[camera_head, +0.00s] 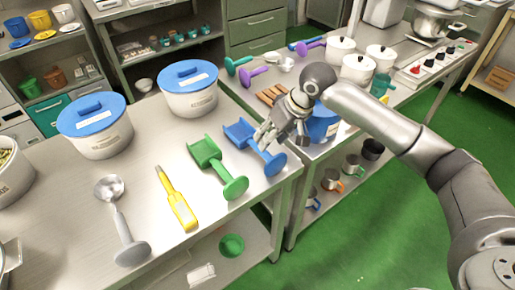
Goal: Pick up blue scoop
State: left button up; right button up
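The blue scoop (238,131) lies near the right end of the front metal table, its square bowl toward the back left and its round end disc (275,164) toward the front right. My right gripper (281,137) comes in from the right and hangs over or beside the scoop's handle. Its fingers look spread apart, with nothing clearly held. The fingers hide part of the handle, and I cannot tell whether they touch it. My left gripper is not in view.
A green scoop (208,156) lies close left of the blue one, then a yellow tool (175,197) and a metal ladle (119,215). Blue-lidded tubs (188,92) stand behind. A blue container (323,124) is partly hidden behind my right arm.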

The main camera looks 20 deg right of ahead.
aim_at(252, 141)
jog(key=shift+w+a+f, duration=0.15)
jog(key=shift+w+f, duration=0.05)
jog(key=shift+f, duration=0.25)
jog(key=shift+w+a+f, duration=0.15)
jog(key=shift+f, duration=0.15)
jog(key=p+x, duration=0.1)
jog(key=x, duration=0.3)
jog(key=shift+w+f, duration=0.1)
jog(key=shift+f, duration=0.1)
jog(key=shift+w+f, duration=0.2)
jog(key=shift+f, duration=0.25)
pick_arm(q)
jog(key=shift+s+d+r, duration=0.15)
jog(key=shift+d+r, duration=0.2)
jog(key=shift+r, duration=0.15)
pick_arm(e)
grip_shut()
